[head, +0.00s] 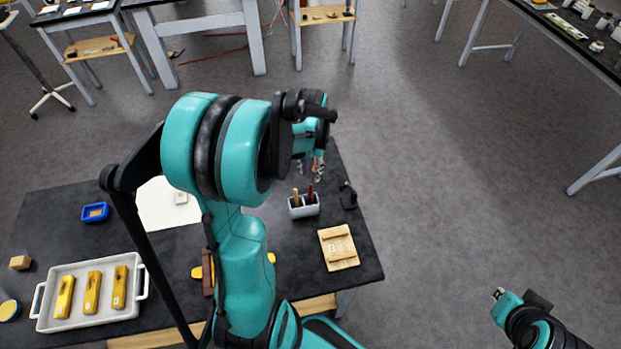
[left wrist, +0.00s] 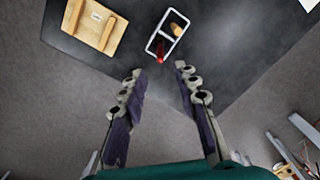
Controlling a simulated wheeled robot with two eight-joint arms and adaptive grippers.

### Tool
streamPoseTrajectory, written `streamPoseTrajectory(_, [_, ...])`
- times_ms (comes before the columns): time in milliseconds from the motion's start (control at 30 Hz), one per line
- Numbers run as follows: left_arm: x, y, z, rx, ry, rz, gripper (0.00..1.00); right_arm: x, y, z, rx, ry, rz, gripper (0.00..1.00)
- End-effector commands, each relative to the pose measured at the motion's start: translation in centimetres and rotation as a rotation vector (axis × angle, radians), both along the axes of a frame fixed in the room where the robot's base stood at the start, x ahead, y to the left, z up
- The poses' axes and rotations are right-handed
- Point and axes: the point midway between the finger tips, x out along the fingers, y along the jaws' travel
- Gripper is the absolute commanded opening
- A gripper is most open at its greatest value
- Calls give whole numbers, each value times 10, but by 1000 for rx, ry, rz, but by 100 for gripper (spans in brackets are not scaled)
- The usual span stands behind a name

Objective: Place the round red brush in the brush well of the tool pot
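The tool pot (head: 303,210) is a small light two-compartment box near the right end of the dark table; it also shows in the left wrist view (left wrist: 154,49). The round red brush (head: 311,191) stands in the pot's right compartment in the head view. In the left wrist view the red brush (left wrist: 160,51) is in the compartment nearer my fingers. A wooden-handled tool (left wrist: 177,29) stands in the other compartment. My left gripper (head: 318,168) is open and empty above and apart from the pot, its fingers spread in the left wrist view (left wrist: 158,72). My right gripper (head: 498,294) is away over the floor; its fingers are too small to judge.
A wooden board (head: 339,248) lies in front of the pot and a small black stand (head: 348,196) stands right of it. My left arm covers the table's middle.

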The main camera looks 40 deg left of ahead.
Motion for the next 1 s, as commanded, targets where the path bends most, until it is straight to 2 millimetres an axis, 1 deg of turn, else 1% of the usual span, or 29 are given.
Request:
streamPoseTrajectory(33, [0,0,9,0,0,0,31,0,0,2,0,0,0,0])
streamPoseTrajectory(167, [0,-1,21,0,-1,-1,31,0,0,3,0,0,0,0])
streamPoseTrajectory(267, [-1,-9,31,8,-20,-5,31,0,0,4,0,0,0,0])
streamPoseTrajectory(367, [-4,-30,47,29,-74,-20,31,0,0,3,0,0,0,0])
streamPoseTrajectory(467, [-13,-61,69,54,-162,-38,31,0,0,3,0,0,0,0])
streamPoseTrajectory(500, [-17,-75,77,63,-204,-46,31,0,0,3,0,0,0,0])
streamPoseTrajectory(633, [-34,-116,97,75,-342,-69,31,0,0,3,0,0,0,0])
streamPoseTrajectory(700, [-45,-135,104,72,-414,-80,31,0,0,3,0,0,0,0])
streamPoseTrajectory(800, [-58,-156,109,63,-502,-94,31,0,0,3,0,0,0,0])
streamPoseTrajectory(900, [-67,-171,111,49,-568,-102,31,0,0,3,0,0,0,0])
streamPoseTrajectory(1000, [-72,-179,112,38,-609,-106,31,0,0,3,0,0,0,0])
